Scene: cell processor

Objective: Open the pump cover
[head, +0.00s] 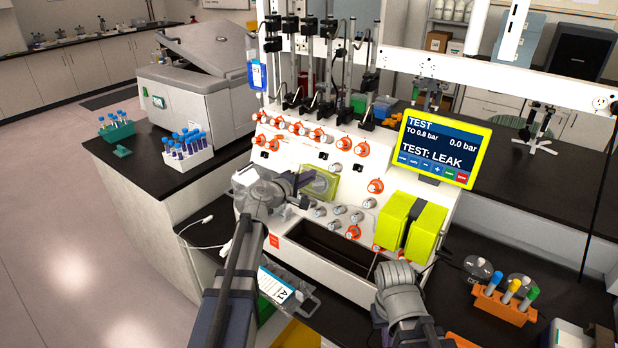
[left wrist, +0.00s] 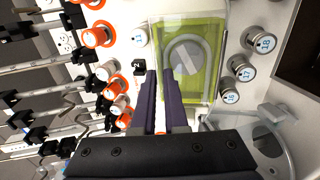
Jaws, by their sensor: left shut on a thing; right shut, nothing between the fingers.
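The pump cover (head: 318,183) is a clear panel with a yellow-green pump behind it, on the white front of the machine. In the left wrist view the pump cover (left wrist: 190,62) shows a grey disc and a curved tube behind it. My left gripper (head: 302,182) is at the left side of the cover. In the left wrist view its dark fingers (left wrist: 160,98) are close together at the cover's left edge, shut on that edge. The exact contact is partly hidden by the fingers. My right arm is at the lower right; its fingers cannot be made out.
Orange-ringed knobs (head: 375,186) and white connectors (head: 356,216) surround the pump. A yellow-framed screen (head: 436,148) reads "TEST: LEAK". A yellow-green block (head: 427,232) stands out from the machine's right front. An open dark recess (head: 330,249) lies below the pump.

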